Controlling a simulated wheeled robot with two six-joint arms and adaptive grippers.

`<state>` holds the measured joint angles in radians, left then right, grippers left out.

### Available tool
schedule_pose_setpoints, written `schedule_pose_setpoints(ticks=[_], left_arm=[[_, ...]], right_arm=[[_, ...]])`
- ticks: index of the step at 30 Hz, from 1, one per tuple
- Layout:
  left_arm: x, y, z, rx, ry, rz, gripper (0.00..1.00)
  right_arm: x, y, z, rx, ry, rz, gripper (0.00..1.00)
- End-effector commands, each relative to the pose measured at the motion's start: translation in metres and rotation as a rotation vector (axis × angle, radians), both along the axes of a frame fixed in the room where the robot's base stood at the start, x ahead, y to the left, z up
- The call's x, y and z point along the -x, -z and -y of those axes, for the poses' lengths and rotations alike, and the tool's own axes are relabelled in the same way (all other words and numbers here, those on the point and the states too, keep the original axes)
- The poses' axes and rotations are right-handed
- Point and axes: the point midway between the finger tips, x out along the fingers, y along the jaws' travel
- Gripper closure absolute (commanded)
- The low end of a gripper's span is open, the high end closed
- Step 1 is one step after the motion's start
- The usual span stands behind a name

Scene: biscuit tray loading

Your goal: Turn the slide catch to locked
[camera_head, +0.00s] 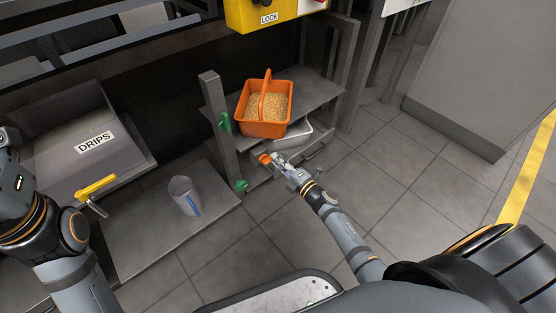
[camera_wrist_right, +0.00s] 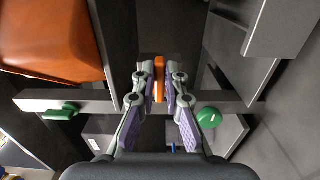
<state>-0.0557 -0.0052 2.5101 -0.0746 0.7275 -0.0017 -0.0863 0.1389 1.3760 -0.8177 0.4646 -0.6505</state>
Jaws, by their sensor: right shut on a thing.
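A small orange handle (camera_head: 265,158), which seems to be the slide catch, sits by the metal frame below the shelf with the orange basket. My right gripper (camera_head: 276,163) reaches it from the lower right and is shut on it. In the right wrist view the orange handle (camera_wrist_right: 159,66) stands upright between the two fingertips of my right gripper (camera_wrist_right: 160,84), in front of a grey bar. The fingers hide part of it. I cannot read its lock position. My left arm shows at the left edge, but its fingers are out of view.
An orange basket (camera_head: 273,127) of grain-like bits stands on a grey shelf above my right gripper. Green parts (camera_head: 225,124) sit on the post beside it. Floor to the right is clear.

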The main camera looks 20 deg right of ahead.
Motion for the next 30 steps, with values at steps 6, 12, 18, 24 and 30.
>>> schedule_pose_setpoints(ticks=[6,12,18,24,30], left_arm=[[0.000,0.001,0.000,-0.001,0.000,-0.001,0.60],[0.000,0.001,0.000,-0.001,0.000,0.000,0.60],[0.000,0.000,0.000,-0.001,0.000,0.000,0.60],[0.000,0.000,0.000,-0.001,0.000,-0.002,0.60],[0.000,0.000,0.000,-0.001,0.000,-0.002,0.60]], right_arm=[[0.000,0.001,0.001,-0.004,0.002,-0.003,1.00],[0.000,0.001,0.001,-0.004,0.002,-0.003,0.81],[0.000,0.000,0.000,-0.003,0.001,-0.002,0.66],[0.001,0.001,0.001,-0.002,0.001,-0.002,0.66],[0.028,0.002,0.010,-0.001,0.000,-0.004,0.66]])
